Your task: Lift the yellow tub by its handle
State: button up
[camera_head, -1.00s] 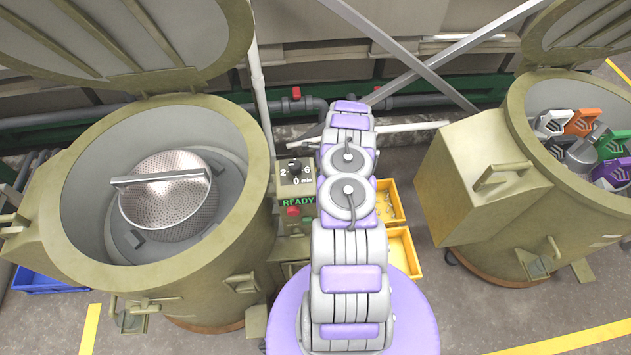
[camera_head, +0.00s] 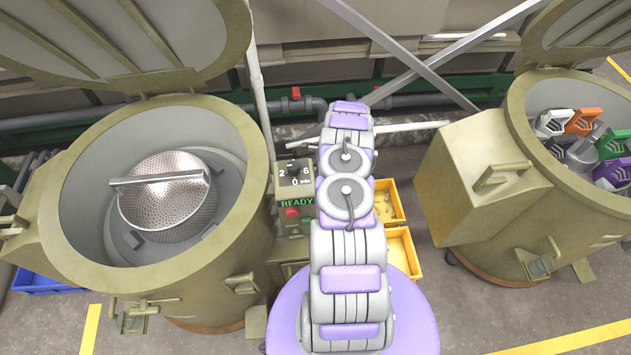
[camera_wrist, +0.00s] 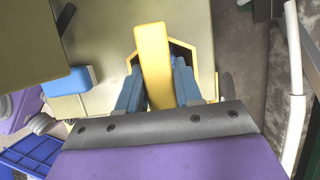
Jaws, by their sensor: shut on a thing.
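In the wrist view, the yellow tub's handle (camera_wrist: 153,45) is a broad yellow bar that runs up the middle. My gripper (camera_wrist: 157,84) has its two blue-grey fingers on either side of this bar, shut on it. Angled yellow edges of the tub (camera_wrist: 186,46) show behind the handle, around a blue and dark inside. Most of the tub is hidden by the handle and fingers. In the head view, my arm hides the gripper and the held tub.
A left barrel (camera_head: 75,255) with raised lid holds a perforated metal basket (camera_head: 165,205). A control box (camera_head: 294,178) reads READY. Yellow floor bins (camera_head: 402,245) stand right of my arm. A blue crate (camera_wrist: 45,145) shows below left.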

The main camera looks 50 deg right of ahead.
jog(key=shift+a, duration=0.2)
grip_shut()
jog(key=shift+d+r, duration=0.15)
